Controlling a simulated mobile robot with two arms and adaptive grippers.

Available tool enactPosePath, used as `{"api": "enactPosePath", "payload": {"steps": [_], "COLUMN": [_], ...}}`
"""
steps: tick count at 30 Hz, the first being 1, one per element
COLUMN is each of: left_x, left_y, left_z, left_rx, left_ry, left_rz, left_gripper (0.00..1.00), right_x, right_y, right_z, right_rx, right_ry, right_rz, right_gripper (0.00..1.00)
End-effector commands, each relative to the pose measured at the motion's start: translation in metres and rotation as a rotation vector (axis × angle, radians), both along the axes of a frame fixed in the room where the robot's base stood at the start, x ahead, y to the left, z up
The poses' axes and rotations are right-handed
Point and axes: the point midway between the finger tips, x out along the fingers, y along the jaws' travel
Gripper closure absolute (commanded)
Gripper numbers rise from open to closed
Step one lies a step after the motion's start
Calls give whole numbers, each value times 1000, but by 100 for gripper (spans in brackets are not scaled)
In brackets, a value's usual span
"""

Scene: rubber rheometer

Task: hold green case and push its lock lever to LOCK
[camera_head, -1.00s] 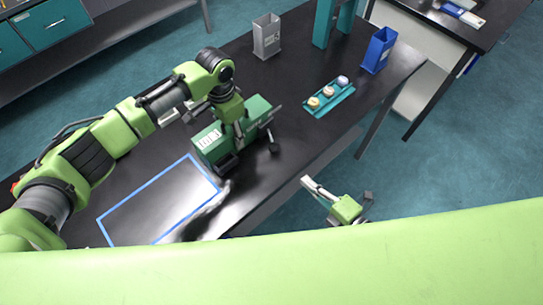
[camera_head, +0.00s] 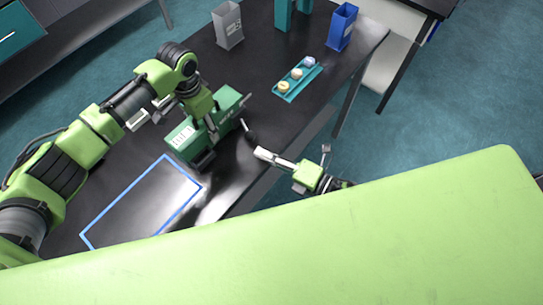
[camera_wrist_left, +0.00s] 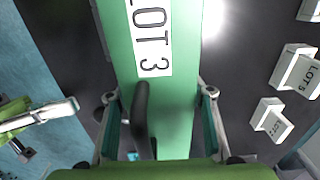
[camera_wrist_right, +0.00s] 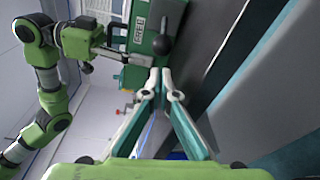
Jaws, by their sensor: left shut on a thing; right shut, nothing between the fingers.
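The green case (camera_head: 188,141) stands on the black table, with a white label on its side. The left wrist view shows its top (camera_wrist_left: 178,25) with a LOT 3 label. My left gripper (camera_wrist_left: 158,97) is shut on the case, its fingers either side of a dark handle. The lock lever ends in a dark knob (camera_head: 249,138) on the case's right end; the knob (camera_wrist_right: 162,44) also shows in the right wrist view. My right gripper (camera_head: 259,153) is shut and empty, tips (camera_wrist_right: 160,75) just short of the knob; contact cannot be told.
A grey bin (camera_head: 228,28) and a blue bin (camera_head: 342,28) stand at the back. A blue outline (camera_head: 112,205) marks free table in front. The table's right edge is near my right gripper.

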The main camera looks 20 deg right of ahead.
Motion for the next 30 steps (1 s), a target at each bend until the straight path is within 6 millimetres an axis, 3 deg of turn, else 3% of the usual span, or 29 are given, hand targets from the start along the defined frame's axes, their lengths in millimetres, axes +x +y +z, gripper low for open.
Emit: {"api": "enactPosePath", "payload": {"steps": [3,10,30], "left_x": [-1,-1,-1], "left_y": [0,0,0], "left_z": [-1,-1,-1], "left_rx": [2,1,1], "left_ry": [3,2,2], "left_rz": [-1,-1,0], "left_gripper": [86,86,86], "right_x": [17,35,39], "right_y": [15,33,33], "right_z": [-1,-3,-4], "right_rx": [1,0,-2], "right_ry": [-2,1,-2], "right_rz": [-2,-1,38], "right_gripper": [100,100,100]}}
